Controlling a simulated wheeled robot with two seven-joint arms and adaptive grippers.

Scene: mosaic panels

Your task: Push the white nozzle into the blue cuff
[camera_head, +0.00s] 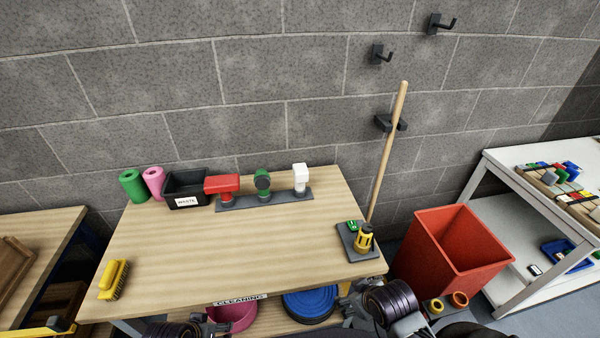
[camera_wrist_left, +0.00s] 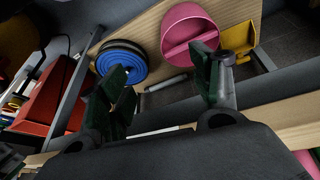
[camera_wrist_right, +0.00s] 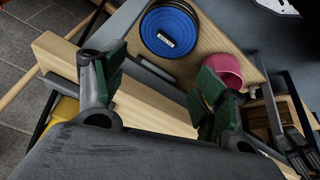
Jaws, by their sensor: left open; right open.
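The white nozzle (camera_head: 301,176) looks like a white block-shaped head standing upright at the right end of a dark rack (camera_head: 240,203) at the table's back. No separate blue cuff can be made out. A round blue coil (camera_head: 310,303) lies below the table's front edge; it also shows in the left wrist view (camera_wrist_left: 122,60) and the right wrist view (camera_wrist_right: 169,28). My left gripper (camera_wrist_left: 163,75) is open and empty, low in front of the table. My right gripper (camera_wrist_right: 158,75) is open and empty, also low at the front. Both are far from the nozzle.
Red (camera_head: 222,184) and green (camera_head: 262,181) heads share the rack, beside a black waste box (camera_head: 186,188). A yellow brush (camera_head: 113,280) lies front left. A yellow-and-black piece (camera_head: 364,238) stands front right. A red bin (camera_head: 452,252) is right of the table. The tabletop middle is clear.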

